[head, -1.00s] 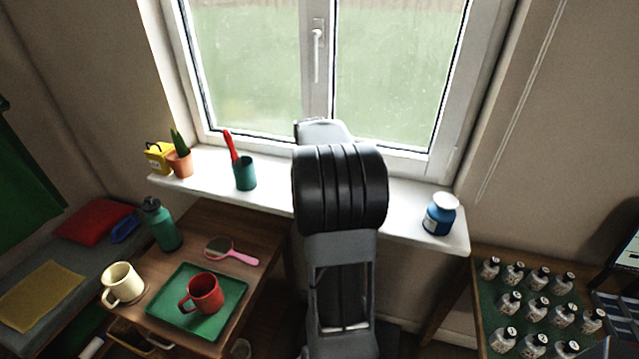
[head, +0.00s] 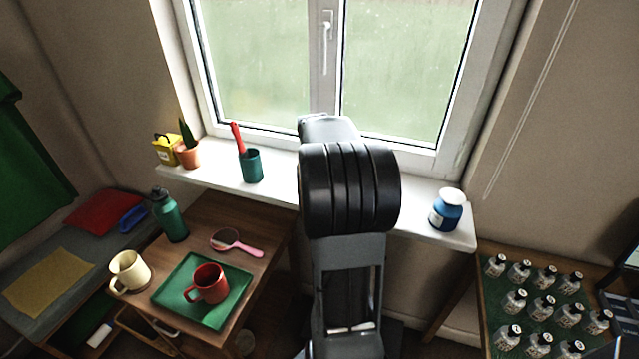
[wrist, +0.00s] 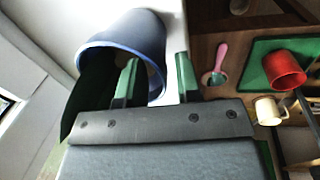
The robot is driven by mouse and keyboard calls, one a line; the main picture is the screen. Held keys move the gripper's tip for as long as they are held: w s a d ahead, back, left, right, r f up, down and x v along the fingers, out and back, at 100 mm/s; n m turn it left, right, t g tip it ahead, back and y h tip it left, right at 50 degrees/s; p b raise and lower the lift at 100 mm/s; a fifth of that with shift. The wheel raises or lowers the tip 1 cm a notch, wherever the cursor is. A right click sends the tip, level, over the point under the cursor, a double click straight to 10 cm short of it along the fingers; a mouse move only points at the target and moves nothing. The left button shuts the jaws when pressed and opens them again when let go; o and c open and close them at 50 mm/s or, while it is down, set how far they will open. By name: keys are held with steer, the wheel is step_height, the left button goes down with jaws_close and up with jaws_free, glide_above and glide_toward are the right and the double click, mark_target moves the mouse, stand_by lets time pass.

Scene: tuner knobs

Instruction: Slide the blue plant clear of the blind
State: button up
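The blue plant pot (wrist: 130,27) fills the upper left of the wrist view, its rounded blue rim toward the camera. A dark green leaf (wrist: 88,102) sticks out at its lower left. My gripper (wrist: 158,60) has two green-tipped fingers spread apart. The left finger overlaps the pot's opening and the right finger lies just outside its right edge, so the rim passes between them in the picture. Whether they touch it I cannot tell. In the head view my arm hides the gripper and the pot. I cannot make out a blind.
The white windowsill (head: 285,183) runs below the closed window (head: 327,60). On it stand a cactus pot (head: 187,155), a teal cup (head: 251,166) and a blue jar (head: 447,209). A wooden table (head: 255,235) with a green tray (head: 172,289) is below at left.

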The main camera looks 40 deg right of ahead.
steer(key=shift+o, duration=0.6)
steer(key=shift+r, duration=0.1)
steer(key=shift+r, duration=0.25)
step_height(320, 180, up, 13)
steer(key=a+p, duration=0.1)
steer(key=a, duration=0.1)
steer(key=shift+s, duration=0.45)
